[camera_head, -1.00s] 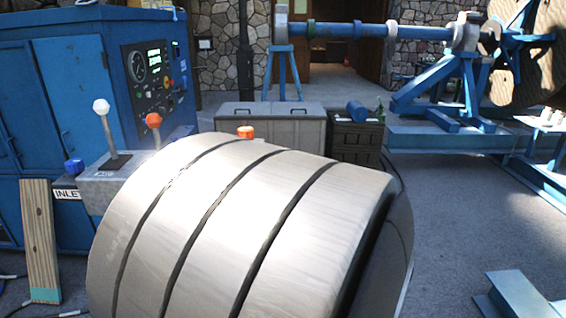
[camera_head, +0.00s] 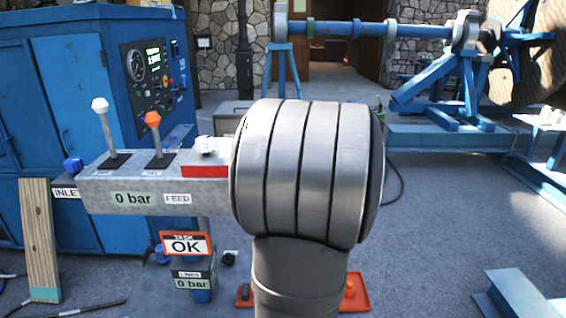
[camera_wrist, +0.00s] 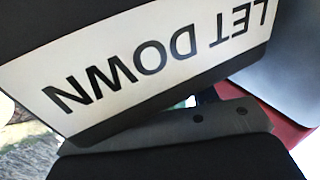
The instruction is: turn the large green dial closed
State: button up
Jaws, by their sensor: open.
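I cannot make out a large green dial in either view. In the wrist view, my gripper (camera_wrist: 172,124) shows as dark grey parts along the bottom, one with two small holes. Just above them is a white "LET DOWN" label (camera_wrist: 150,58), upside down on a dark plate and very close. In the head view, my grey, dark-striped arm fills the middle and hides my gripper. Left of it, a grey control block (camera_head: 100,192) carries a white-tipped lever (camera_head: 100,106), an orange-tipped lever (camera_head: 153,120) and a white knob (camera_head: 205,146) behind a red plate (camera_head: 205,171).
Blue reel machinery (camera_head: 445,85) stands behind right. Floor (camera_head: 440,220) at right is open.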

jog(key=shift+w+a, duration=0.25)
jog(key=shift+w, duration=0.25)
jog(key=c, duration=0.7)
jog(key=shift+y, duration=0.3)
jog(key=shift+s+a+n+g+y, duration=0.15)
jog(key=shift+n+g+y, duration=1.05)
jog(key=shift+n+y, duration=0.4)
jog(key=o, duration=0.7)
